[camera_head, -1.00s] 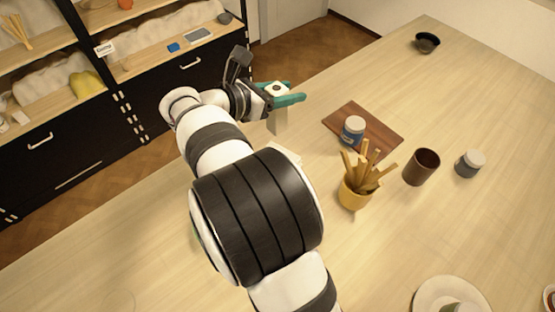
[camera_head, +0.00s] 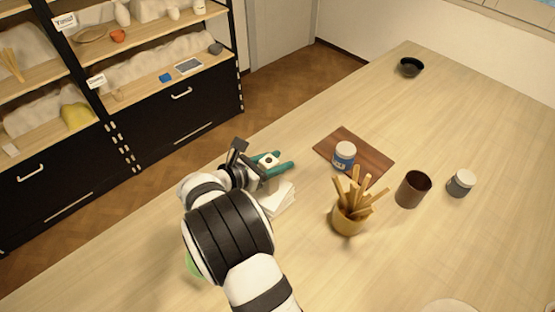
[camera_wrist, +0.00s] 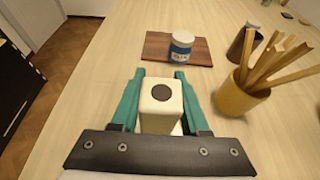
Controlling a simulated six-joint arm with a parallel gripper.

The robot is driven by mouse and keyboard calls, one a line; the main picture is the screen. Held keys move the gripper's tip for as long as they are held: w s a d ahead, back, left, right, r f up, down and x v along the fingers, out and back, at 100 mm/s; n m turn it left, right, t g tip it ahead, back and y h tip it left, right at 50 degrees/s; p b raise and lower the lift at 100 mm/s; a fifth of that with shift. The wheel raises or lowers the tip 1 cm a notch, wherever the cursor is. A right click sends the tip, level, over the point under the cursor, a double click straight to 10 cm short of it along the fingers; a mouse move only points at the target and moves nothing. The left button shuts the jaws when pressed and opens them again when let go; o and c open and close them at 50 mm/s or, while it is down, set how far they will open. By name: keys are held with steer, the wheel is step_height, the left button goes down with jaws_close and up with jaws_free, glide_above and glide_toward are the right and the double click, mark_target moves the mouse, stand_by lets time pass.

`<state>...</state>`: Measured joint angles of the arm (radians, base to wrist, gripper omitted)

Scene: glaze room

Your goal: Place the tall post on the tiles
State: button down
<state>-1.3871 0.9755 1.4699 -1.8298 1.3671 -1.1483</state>
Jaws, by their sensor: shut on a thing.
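My gripper (camera_head: 284,159) has teal fingers and is shut on the tall post (camera_head: 268,160), a cream-white square post with a dark round hole in its top. The wrist view shows the post (camera_wrist: 160,103) upright between both fingers. The tiles (camera_head: 281,200) are a white stack on the table, just below and beside the gripper in the head view. The post's lower end is hidden by the gripper, so I cannot tell whether it touches the tiles.
A brown board (camera_head: 375,158) bears a blue-and-white jar (camera_head: 344,156). A yellow pot (camera_head: 346,220) of wooden sticks stands right of the tiles. Beyond are a brown cup (camera_head: 413,190), a grey jar (camera_head: 461,184) and a black bowl (camera_head: 411,67). A green thing (camera_head: 193,264) is mostly hidden by my arm.

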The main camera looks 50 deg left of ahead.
steer(key=shift+c, duration=2)
jaws_free()
